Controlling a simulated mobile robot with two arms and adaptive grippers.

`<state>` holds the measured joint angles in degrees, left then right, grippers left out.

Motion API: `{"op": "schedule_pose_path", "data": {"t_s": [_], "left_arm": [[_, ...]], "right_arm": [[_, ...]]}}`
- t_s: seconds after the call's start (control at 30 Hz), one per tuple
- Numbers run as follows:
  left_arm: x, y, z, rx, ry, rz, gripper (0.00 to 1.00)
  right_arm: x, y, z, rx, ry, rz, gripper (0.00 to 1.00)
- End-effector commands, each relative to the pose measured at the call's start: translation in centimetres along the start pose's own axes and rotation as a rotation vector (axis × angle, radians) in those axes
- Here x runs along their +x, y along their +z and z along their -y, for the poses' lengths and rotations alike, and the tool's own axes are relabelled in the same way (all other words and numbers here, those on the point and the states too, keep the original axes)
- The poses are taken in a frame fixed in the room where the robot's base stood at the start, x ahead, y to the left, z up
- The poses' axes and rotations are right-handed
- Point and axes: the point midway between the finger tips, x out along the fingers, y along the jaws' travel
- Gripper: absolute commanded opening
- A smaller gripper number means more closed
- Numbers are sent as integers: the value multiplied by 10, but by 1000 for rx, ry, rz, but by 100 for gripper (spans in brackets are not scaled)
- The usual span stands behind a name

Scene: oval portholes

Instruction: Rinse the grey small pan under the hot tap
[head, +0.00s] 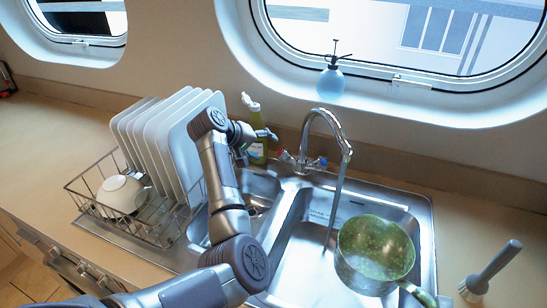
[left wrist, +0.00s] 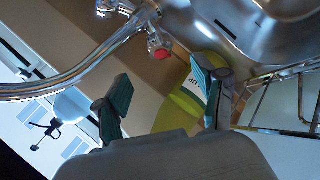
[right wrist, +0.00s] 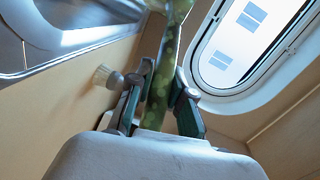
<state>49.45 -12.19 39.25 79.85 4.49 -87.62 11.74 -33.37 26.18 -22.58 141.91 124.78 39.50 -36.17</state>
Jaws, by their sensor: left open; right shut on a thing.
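The small pan (head: 375,250) looks speckled green, not plain grey. It is over the right basin of the sink (head: 428,215), its handle pointing to the lower right. My right gripper (right wrist: 161,95) is shut on the handle, which is also green. The chrome tap (head: 327,115) stands behind the basins, and a thin stream of water (head: 335,205) falls from its spout, just left of the pan. My left gripper (head: 258,136) is open near the tap's red knob (head: 279,151). In the left wrist view, the red knob (left wrist: 162,54) is beyond the open fingers, apart from them.
A green-yellow bottle (head: 257,150) stands close behind my left gripper. A wire rack (head: 150,225) with several white plates (head: 180,130) and a white cup (head: 122,194) is at the left. A brush (head: 490,270) stands at the right. A spray bottle (head: 332,82) is on the sill.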

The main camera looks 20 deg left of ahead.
Motion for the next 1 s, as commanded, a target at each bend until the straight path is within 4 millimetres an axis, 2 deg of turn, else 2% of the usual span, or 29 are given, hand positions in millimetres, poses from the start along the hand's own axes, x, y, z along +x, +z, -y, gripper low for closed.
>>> {"op": "schedule_pose_path", "data": {"t_s": [0.17, 0.53, 0.73, 1.0], "left_arm": [[25, 1, -1, -1, -2, 5, 70], [87, 0, 0, -3, -3, 1, 70], [106, 0, 1, -3, -3, 0, 70], [113, -1, 1, -3, -3, -2, 70]], "right_arm": [[-1, -1, 8, 3, -7, 1, 0], [-1, -1, 9, 3, -7, 1, 0], [-1, -1, 7, 3, -7, 1, 0], [0, -1, 7, 3, -7, 1, 0]]}}
